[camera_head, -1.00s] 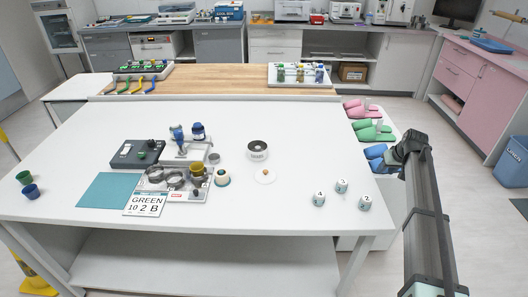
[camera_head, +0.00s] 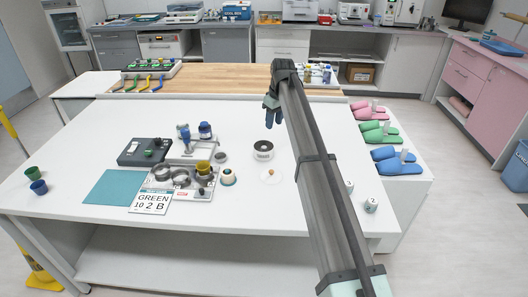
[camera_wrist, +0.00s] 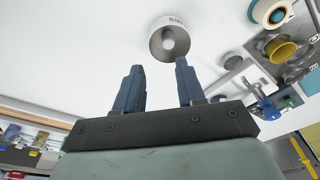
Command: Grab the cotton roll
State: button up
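No object is clearly recognisable as the cotton roll. A white round container (camera_head: 263,155) with a dark opening and unreadable lettering stands near the table's middle; it shows in the wrist view (camera_wrist: 158,50) just beyond the fingertips. A white-and-teal round piece (camera_head: 228,181) stands to its left and also shows in the wrist view (camera_wrist: 257,13). A small white dish (camera_head: 264,179) with a tan bit on it lies in front of the container. My gripper (camera_head: 272,115) is above the table, behind and right of the container. Its blue fingers (camera_wrist: 158,78) are apart with nothing between them.
Slippers (camera_head: 396,162) lie beyond the right edge.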

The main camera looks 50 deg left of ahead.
jog(key=s+a, duration=0.1)
jog(key=s, duration=0.1)
send_over(264, 147)
jog(key=d, duration=0.2)
jog(key=f, duration=0.8)
jog(key=shift+a, duration=0.2)
jog(key=shift+a+f, duration=0.25)
jog(key=shift+f, duration=0.6)
jog(key=shift+a+f, duration=0.2)
jog(key=shift+f, duration=0.6)
jog(key=shift+a+f, duration=0.25)
jog(key=shift+f, duration=0.6)
jog(key=shift+c, duration=0.3)
grip_shut()
